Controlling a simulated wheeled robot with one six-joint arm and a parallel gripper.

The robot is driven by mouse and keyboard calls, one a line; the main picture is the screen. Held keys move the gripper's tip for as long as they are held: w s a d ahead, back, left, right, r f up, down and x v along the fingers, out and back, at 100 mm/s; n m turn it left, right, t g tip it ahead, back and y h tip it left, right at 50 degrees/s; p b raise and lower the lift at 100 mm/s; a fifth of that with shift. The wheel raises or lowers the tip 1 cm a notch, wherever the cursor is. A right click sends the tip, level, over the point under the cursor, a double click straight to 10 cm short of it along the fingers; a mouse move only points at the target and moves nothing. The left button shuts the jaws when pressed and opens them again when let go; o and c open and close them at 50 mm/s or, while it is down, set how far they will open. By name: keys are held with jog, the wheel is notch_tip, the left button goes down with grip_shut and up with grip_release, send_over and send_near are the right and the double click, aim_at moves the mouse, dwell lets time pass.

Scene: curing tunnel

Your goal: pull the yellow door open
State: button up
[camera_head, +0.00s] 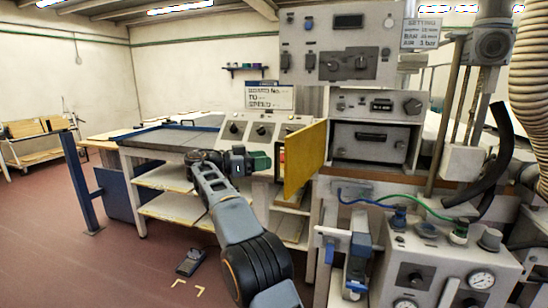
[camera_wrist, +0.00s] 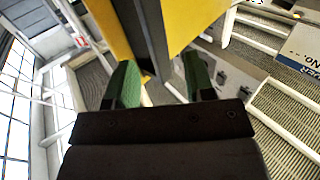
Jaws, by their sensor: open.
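The yellow door (camera_head: 305,160) stands upright at an angle to the grey cabinet front, at the middle of the head view. In the wrist view the yellow door (camera_wrist: 191,18) fills the top middle, with a dark grey bar or edge running down it. My gripper (camera_head: 264,161) is just left of the door in the head view. In the wrist view the two green fingertips of my gripper (camera_wrist: 161,80) are apart, with the grey strip's lower end between or just beyond them. I cannot tell whether either finger touches it. The door's hinge and handle are not clear.
A grey unit (camera_head: 369,146) with a handle stands right of the door, under a control box (camera_head: 338,45). A bench with shelves (camera_head: 173,207) is at left. A gauge box (camera_head: 445,270) with hoses stands at front right. A dark device (camera_head: 190,262) lies on the open red floor.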

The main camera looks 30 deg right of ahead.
jog(key=w+a+p, duration=0.1)
jog(key=a+p, duration=0.1)
jog(key=a, duration=0.7)
jog(key=shift+w+p, duration=0.3)
jog(key=shift+p, duration=0.1)
